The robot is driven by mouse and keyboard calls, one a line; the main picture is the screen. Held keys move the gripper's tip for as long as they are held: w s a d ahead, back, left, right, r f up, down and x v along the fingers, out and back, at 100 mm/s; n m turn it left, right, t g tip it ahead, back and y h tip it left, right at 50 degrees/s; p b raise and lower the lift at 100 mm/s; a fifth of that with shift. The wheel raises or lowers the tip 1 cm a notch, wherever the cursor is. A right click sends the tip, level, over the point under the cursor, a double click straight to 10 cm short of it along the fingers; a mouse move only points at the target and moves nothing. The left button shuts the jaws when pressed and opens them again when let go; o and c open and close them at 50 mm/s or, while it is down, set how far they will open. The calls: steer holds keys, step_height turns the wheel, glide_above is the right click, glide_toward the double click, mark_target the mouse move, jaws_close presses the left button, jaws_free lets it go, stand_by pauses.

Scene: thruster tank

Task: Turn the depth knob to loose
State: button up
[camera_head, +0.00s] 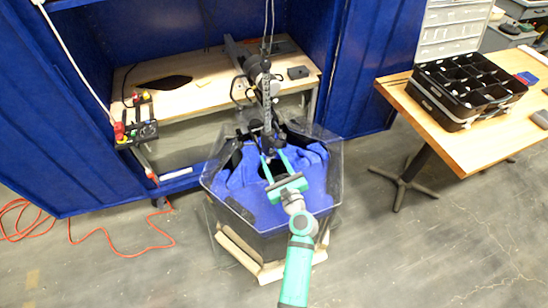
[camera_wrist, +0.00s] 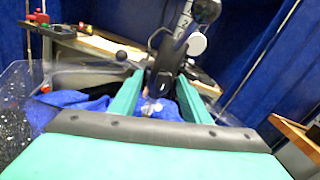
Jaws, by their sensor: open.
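A black and metal rod assembly (camera_head: 266,90) hangs over a clear-walled tank (camera_head: 328,180) lined with blue cloth (camera_head: 235,180). My gripper (camera_head: 271,156) reaches over the tank with its two green fingers apart, close to the lower end of the assembly. In the wrist view my gripper (camera_wrist: 160,80) is open, with the black lower part of the assembly (camera_wrist: 163,62) between or just beyond the fingertips. A small dark round knob (camera_wrist: 122,56) shows left of the fingers, apart from them. I cannot tell which part is the depth knob or how it is set.
A wooden workbench (camera_head: 190,100) stands behind the tank, with a control box with red knobs (camera_head: 140,125) at its left. A wooden table (camera_head: 470,145) with a black compartment case (camera_head: 450,112) is at right. Blue curtains (camera_head: 60,120) surround the bench. An orange cable (camera_head: 120,243) lies on the floor.

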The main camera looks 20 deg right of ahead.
steer(key=shift+w+d, duration=0.4)
steer(key=shift+w, duration=0.15)
steer(key=shift+w, duration=0.1)
steer(key=c, duration=0.4)
steer(key=shift+d, duration=0.25)
steer(key=c, duration=0.6)
steer(key=shift+a, duration=0.1)
steer(key=shift+c, duration=0.2)
